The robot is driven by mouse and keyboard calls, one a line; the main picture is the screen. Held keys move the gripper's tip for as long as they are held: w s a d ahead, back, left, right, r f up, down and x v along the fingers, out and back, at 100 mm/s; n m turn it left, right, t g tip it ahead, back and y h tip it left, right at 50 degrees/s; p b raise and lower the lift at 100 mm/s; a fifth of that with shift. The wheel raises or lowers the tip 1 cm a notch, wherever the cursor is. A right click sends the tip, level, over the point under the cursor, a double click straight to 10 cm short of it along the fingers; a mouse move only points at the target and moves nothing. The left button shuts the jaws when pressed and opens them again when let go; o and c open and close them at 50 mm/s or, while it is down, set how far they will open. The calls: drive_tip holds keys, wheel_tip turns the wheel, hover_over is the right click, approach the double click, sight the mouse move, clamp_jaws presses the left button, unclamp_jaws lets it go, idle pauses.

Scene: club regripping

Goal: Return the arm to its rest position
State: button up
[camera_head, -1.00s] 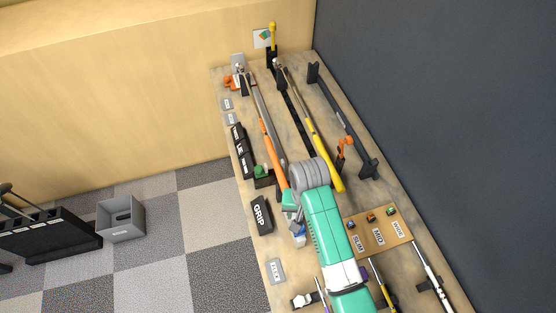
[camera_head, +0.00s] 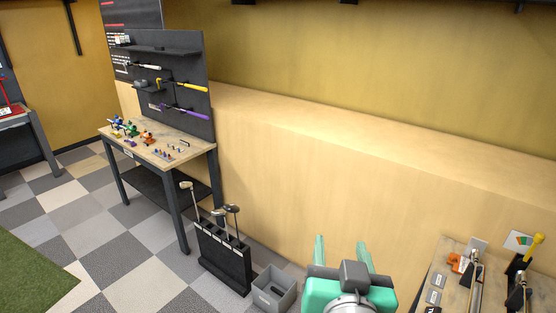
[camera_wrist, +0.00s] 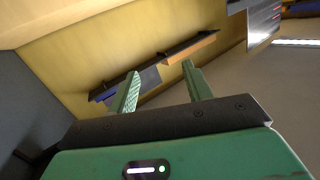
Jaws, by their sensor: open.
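My gripper (camera_head: 342,252) is at the bottom of the head view, with its two green fingers apart and nothing between them. It is raised in front of the pale wooden wall. In the wrist view my gripper (camera_wrist: 160,85) also shows two spread, empty fingers, with a dark shelf on the yellow wall beyond them. The workbench (camera_head: 452,253) with the clubs is at the lower right, mostly cut off by the frame. The gripper is left of it and touches nothing that I can see.
A black club rack (camera_head: 222,258) holds several clubs on the checkered floor, beside a grey bin (camera_head: 273,288). A second bench (camera_head: 160,150) with a dark pegboard (camera_head: 175,85) stands further left. A green mat (camera_head: 30,275) lies at the lower left. The air around the gripper looks clear.

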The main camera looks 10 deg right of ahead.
drive_tip(key=s+a+r+n+t+y, duration=0.2)
drive_tip(key=s+a+r+t, duration=0.2)
drive_tip(key=r, duration=0.6)
drive_tip(key=s+a+r+n+t+y, duration=0.2)
drive_tip(key=s+a+r+t, duration=0.2)
drive_tip(key=s+a+r, duration=0.3)
drive_tip(key=a+r, duration=0.4)
drive_tip(key=shift+s+a+r+t+p, duration=0.2)
drive_tip(key=shift+s+t+p, duration=0.1)
drive_tip(key=shift+s+p, duration=0.1)
